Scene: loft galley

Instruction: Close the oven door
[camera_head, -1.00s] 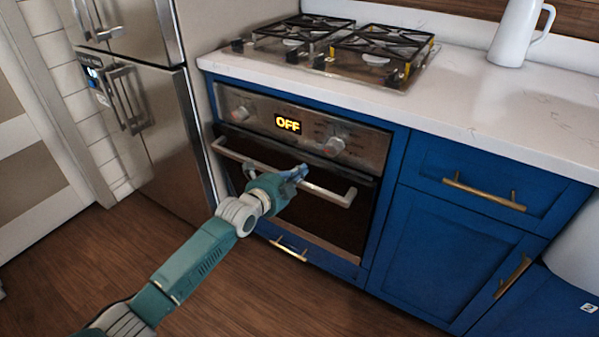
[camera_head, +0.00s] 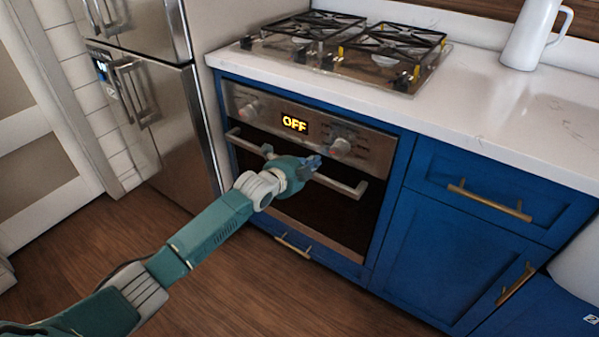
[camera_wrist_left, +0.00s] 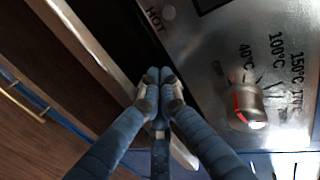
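The oven door (camera_head: 330,217) is a dark glass panel below a steel control panel reading OFF. It stands upright, shut or nearly shut; I cannot tell if a thin gap is left. Its pale bar handle (camera_head: 345,186) runs across the top and also shows as a diagonal bar in the left wrist view (camera_wrist_left: 88,40). My left gripper (camera_head: 316,162) is at the handle's middle, just below the control panel. In the left wrist view its blue fingertips (camera_wrist_left: 159,74) are together, with no object visible between them, and overlap the handle. My right gripper is not in view.
A steel fridge (camera_head: 165,120) stands left of the oven. A gas hob (camera_head: 345,50) and a white jug (camera_head: 535,35) are on the white counter (camera_head: 490,110). Blue cabinets (camera_head: 455,235) stand to the right. The wooden floor before the oven is clear except for my arm.

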